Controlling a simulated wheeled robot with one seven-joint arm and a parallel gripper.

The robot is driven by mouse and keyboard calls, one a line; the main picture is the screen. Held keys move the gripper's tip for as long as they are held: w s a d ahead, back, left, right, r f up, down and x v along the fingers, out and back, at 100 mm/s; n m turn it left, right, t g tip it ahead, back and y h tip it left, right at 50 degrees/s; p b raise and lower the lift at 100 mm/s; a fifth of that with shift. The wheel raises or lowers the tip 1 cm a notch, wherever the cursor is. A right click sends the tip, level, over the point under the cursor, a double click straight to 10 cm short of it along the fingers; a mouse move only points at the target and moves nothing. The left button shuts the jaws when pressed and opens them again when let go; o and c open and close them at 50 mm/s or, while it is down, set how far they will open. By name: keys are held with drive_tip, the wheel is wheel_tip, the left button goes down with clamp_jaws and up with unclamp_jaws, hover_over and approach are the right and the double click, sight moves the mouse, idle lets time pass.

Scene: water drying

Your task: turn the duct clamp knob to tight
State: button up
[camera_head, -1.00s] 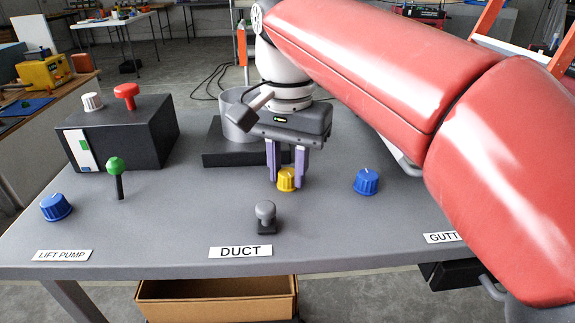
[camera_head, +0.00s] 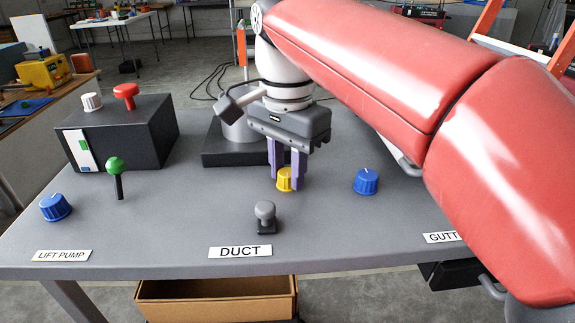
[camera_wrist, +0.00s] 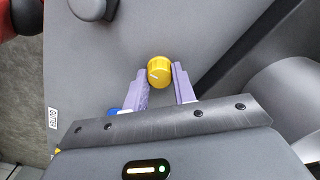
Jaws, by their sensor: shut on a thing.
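The yellow ribbed knob (camera_head: 284,179) stands on the grey table behind the DUCT label (camera_head: 240,251). My gripper (camera_head: 285,186) points down over it and is shut on it, one purple finger on each side. In the wrist view the knob (camera_wrist: 159,71) sits between the tips of my gripper (camera_wrist: 160,74). A pale pointer line shows on its top there. The fingers hide part of the knob's sides in the head view.
A grey knob (camera_head: 265,212) stands in front of the yellow one. A blue knob (camera_head: 366,181) is to the right, another blue knob (camera_head: 56,207) and a green-topped lever (camera_head: 116,172) to the left. A dark block (camera_head: 232,153) lies behind my gripper.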

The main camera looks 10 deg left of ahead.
sight(287, 172)
drive_tip(key=o, duration=1)
drive_tip(key=shift+r, duration=0.15)
wheel_tip(287, 172, up, 8)
drive_tip(key=shift+f, duration=0.25)
